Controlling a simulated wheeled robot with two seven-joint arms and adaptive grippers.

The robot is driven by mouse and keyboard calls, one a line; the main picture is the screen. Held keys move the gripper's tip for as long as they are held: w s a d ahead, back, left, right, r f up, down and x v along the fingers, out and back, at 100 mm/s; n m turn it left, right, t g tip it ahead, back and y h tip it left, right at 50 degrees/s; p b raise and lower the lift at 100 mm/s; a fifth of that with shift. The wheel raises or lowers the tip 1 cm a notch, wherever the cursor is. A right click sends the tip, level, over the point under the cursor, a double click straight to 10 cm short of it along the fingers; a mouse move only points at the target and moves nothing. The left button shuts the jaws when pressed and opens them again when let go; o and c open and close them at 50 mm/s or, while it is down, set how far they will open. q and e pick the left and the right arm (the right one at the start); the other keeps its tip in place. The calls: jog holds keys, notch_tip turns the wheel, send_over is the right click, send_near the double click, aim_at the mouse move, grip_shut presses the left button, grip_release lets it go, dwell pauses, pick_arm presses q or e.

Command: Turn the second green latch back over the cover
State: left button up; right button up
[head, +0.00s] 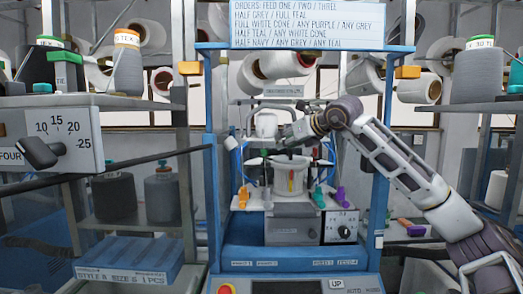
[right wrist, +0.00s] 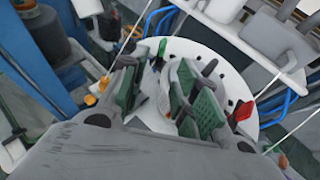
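A knitting machine stands in the blue frame, with a round pale cylinder (head: 290,178) at its middle. A green piece (head: 318,196) hangs at the front right of the pale plate, between the cylinder and a purple piece (head: 339,196). I cannot tell which part is the second green latch. My right gripper (head: 291,134) is above the cylinder. In the right wrist view its green-padded fingers (right wrist: 165,92) are apart over a white perforated disc (right wrist: 224,60), with a grey part showing between them. A small green part (right wrist: 162,47) shows beyond the fingers. My left gripper is out of view.
An orange piece (head: 243,197) hangs at the plate's front left. A red tab (right wrist: 240,112) sits by the disc. Blue uprights (head: 219,150) flank the machine. A dark rod (head: 150,160) reaches in from the left. Yarn cones (head: 126,62) stand on side shelves.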

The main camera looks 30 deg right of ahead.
aim_at(268, 157)
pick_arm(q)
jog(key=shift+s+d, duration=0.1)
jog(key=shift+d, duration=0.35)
pick_arm(e)
jog(key=shift+d+r, duration=0.2)
jog(key=shift+r, duration=0.1)
